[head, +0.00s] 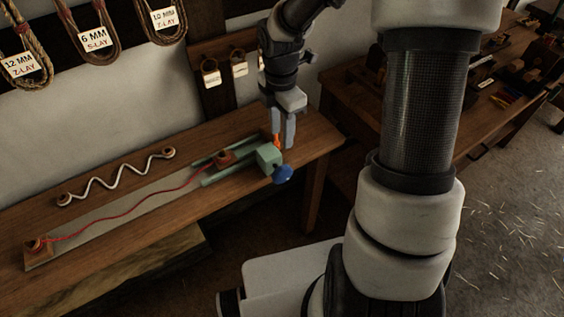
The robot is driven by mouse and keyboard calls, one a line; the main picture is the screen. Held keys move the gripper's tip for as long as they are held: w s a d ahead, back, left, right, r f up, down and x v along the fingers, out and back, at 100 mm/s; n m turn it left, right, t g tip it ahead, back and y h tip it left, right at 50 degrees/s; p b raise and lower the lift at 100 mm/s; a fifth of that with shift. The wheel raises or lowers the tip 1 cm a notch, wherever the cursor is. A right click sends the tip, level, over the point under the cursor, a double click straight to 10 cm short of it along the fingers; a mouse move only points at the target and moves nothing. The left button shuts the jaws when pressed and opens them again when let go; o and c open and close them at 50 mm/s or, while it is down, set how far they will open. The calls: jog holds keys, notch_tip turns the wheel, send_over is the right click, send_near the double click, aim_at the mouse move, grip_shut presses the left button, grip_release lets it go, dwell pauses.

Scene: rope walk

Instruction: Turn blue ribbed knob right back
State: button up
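The blue knob (283,174) sits on the front right face of a green block (268,157) at the right end of the bench. Its ribs are too small to make out. My gripper (284,139) points down just behind and above the knob, beside the block's back right side, and looks apart from the knob. Its two grey fingers show, but the gap between them is unclear. A small orange part (277,141) shows at the fingertips; I cannot tell whether they touch it.
Green rails and a brown wooden piece (223,159) lie left of the block. A slack red cord (130,206) runs from it to a wooden post (35,246). A white zigzag cord (118,180) lies behind. The wooden bench (100,262) stands against the wall, with labelled rope coils above.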

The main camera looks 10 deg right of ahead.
aim_at(281, 168)
notch_tip(281, 168, down, 17)
jog(key=shift+f+b, duration=0.15)
jog(key=shift+b, duration=0.75)
grip_shut()
jog(key=shift+f+b, duration=0.15)
jog(key=shift+b, duration=0.35)
